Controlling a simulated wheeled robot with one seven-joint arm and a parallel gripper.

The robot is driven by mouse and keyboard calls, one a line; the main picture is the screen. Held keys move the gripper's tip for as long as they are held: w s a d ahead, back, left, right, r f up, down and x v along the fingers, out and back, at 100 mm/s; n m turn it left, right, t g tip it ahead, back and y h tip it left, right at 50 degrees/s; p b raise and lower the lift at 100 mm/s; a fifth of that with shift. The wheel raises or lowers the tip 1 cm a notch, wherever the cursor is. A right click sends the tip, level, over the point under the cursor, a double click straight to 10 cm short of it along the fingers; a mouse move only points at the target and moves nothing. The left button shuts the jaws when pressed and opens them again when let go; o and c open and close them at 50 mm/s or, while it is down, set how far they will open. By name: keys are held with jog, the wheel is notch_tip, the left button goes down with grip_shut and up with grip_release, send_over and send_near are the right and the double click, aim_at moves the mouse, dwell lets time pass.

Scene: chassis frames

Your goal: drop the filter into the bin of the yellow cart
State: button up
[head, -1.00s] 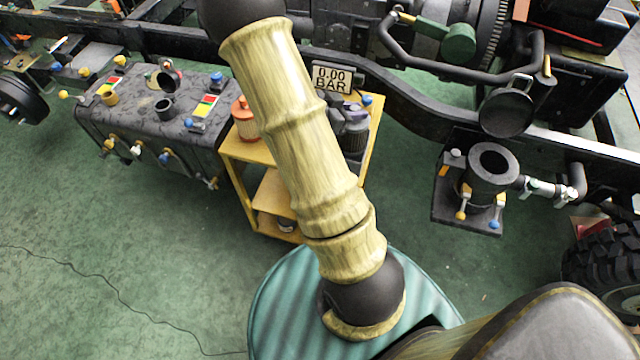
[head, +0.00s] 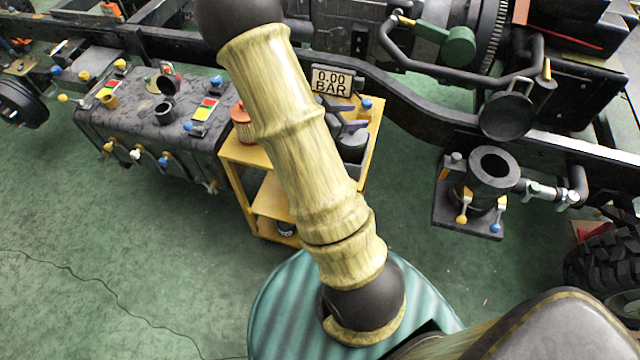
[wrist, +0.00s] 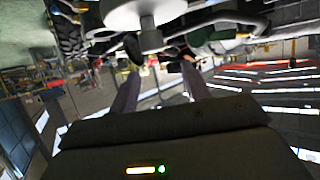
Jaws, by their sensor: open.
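The yellow cart (head: 240,152) stands beside the chassis frame in the head view, partly hidden behind my arm. I cannot make out the gripper surely in the head view.
A dark tank (head: 150,125) with coloured valves is left of the cart. A chassis rail (head: 415,100) runs behind it, with a 0.00 BAR display (head: 332,80) above the cart. A dark pipe fitting (head: 490,175) and a tyre (head: 605,255) are right. Green floor is open at lower left.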

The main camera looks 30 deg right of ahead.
jog(key=p+v, duration=0.1)
jog(key=v, duration=1.5)
jog(key=shift+a+r+p, duration=0.2)
jog(key=shift+p, duration=0.1)
jog(key=w+a+r+n+t+y+p, duration=0.6)
jog(key=w+r+n+t+y, duration=0.2)
jog(key=w+n+t+y, duration=0.15)
jog(key=s+a+r+n+g+y+p, duration=0.1)
jog(key=s+n, duration=0.3)
jog(key=s, duration=0.5)
jog(key=s+a+r+n+g+y+p, duration=0.2)
jog(key=s+n+g+y+p, duration=0.1)
jog(key=s, duration=0.6)
jog(key=shift+a+r+n+g+p, duration=0.35)
jog(key=shift+n+g+p, duration=0.5)
jog(key=shift+n, duration=0.4)
